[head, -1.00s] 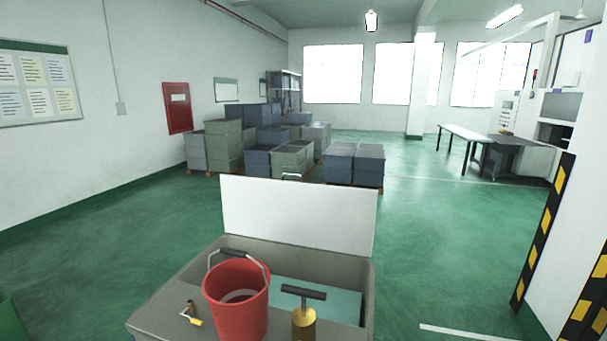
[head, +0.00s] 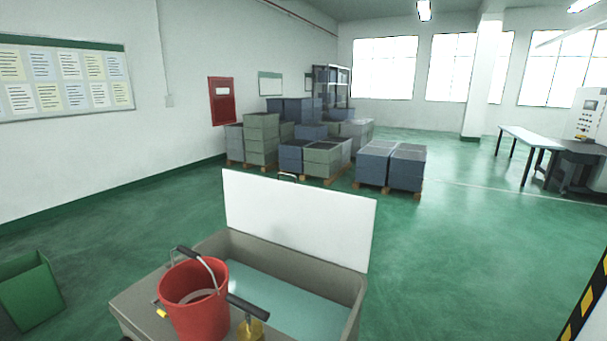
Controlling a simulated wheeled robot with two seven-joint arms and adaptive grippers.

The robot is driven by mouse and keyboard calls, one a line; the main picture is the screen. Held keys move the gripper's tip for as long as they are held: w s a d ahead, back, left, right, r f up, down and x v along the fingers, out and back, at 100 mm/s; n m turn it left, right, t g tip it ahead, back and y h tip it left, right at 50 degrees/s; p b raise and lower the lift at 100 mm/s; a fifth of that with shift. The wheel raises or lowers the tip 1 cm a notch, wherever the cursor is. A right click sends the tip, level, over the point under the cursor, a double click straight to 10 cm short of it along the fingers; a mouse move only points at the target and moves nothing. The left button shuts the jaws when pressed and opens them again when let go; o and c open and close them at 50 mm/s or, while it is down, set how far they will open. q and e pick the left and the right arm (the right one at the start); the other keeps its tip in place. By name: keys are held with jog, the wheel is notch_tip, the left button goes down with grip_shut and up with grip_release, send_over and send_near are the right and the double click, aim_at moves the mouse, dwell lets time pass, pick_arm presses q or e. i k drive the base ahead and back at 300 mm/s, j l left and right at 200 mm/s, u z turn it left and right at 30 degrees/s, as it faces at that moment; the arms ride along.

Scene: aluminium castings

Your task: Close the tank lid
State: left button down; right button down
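The tank (head: 240,240) is a grey box at the bottom centre of the head view, with pale green liquid (head: 285,295) inside. Its white lid (head: 298,220) stands open, upright along the tank's far edge. A small handle (head: 288,177) shows behind the lid's top edge. A red bucket (head: 195,305) with a raised handle stands on the tank's near left part. A brass-coloured cylinder with a dark T-handle (head: 248,306) stands beside the bucket, cut off by the frame's bottom. Neither of my grippers is in view.
A green open bin (head: 32,292) stands on the floor at the left. Stacked grey and blue crates (head: 300,145) stand on pallets behind the tank. A table (head: 530,140) is at the right. The green floor right of the tank is clear.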

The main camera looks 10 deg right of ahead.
aim_at(329, 226)
jog(key=l+u, duration=0.45)
jog(key=l, duration=1.15)
jog(key=i+l+u, duration=0.15)
jog(key=l, duration=0.45)
jog(key=l+u, duration=0.15)
jog(key=l, duration=0.45)
jog(key=i+l+u, duration=0.15)
jog(key=l, duration=0.25)
jog(key=i+l+u, duration=0.2)
jog(key=l, duration=0.2)
jog(key=i+l+u, duration=0.15)
jog(key=i, duration=0.15)
jog(key=i+l+u, duration=0.15)
jog(key=i, duration=0.15)
